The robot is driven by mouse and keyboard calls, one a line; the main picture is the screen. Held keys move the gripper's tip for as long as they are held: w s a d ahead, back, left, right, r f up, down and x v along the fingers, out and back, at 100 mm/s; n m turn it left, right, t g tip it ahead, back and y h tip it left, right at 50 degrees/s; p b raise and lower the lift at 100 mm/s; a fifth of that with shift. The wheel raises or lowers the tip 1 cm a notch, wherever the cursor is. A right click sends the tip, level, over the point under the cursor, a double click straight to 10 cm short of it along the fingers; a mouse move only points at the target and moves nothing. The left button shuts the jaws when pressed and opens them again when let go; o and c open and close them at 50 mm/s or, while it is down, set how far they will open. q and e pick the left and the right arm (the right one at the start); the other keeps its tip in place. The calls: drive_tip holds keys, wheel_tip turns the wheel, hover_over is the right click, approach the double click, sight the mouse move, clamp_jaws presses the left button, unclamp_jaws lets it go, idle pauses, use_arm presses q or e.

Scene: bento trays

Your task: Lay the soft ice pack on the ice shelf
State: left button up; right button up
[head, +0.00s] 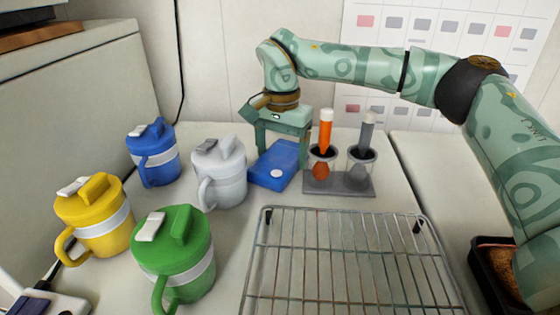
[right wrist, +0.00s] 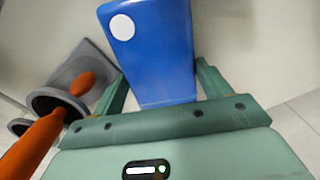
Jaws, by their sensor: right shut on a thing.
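The blue ice pack (head: 272,172), a flat slab with a white round spot, is behind the wire rack (head: 345,214), which may be the ice shelf. My right gripper (head: 283,150) points down from above and is shut on the rear end of the pack. In the right wrist view the pack (right wrist: 152,55) sits between the two fingers (right wrist: 160,90) and reaches out past them. I cannot tell whether its underside touches the counter. The wire rack is empty. My left gripper is not in view.
A grey holder (head: 340,187) with an orange and a grey utensil in cups stands right beside the pack. Blue (head: 155,160), white (head: 222,175), yellow (head: 95,225) and green (head: 175,255) lidded mugs stand to the left. A dark tray (head: 490,270) is at the lower right.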

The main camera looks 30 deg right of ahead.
sight(281, 155)
drive_tip(key=shift+r, duration=0.1)
drive_tip(key=shift+r, duration=0.35)
wheel_tip(281, 155, up, 6)
drive_tip(key=p, duration=0.3)
drive_tip(key=shift+r, duration=0.15)
use_arm(q)
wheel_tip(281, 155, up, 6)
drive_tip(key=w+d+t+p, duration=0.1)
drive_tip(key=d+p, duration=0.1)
drive_tip(key=p, duration=0.3)
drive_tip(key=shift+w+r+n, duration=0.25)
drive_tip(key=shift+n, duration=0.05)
use_arm(e)
wheel_tip(281, 155, up, 11)
